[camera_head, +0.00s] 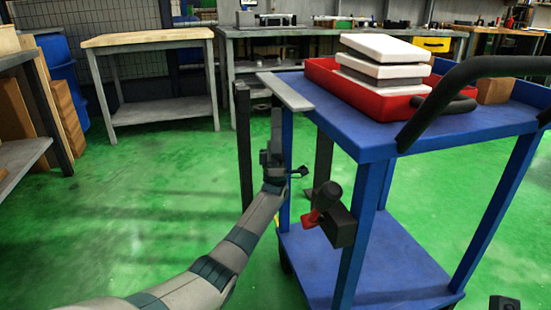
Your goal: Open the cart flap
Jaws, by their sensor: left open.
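The blue cart (385,142) stands right of centre, with a blue lower shelf (375,265). A narrow light-grey plate (286,92) lies level along the left end of its top; I cannot tell for sure whether this is the flap. A dark upright panel or post (243,145) stands just left of that end. My left gripper (276,125) is open and points up, just below the grey plate and between the dark upright and the cart's leg. I see nothing between its fingers, and contact with the plate is unclear. My right gripper does not clearly show.
A red tray (350,88) with several stacked white and grey blocks (385,47) is on the cart. A black handle (470,75) rises at its right. A drill-like tool (325,200) hangs at its near leg. Workbenches (150,38) stand behind; green floor is clear at left.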

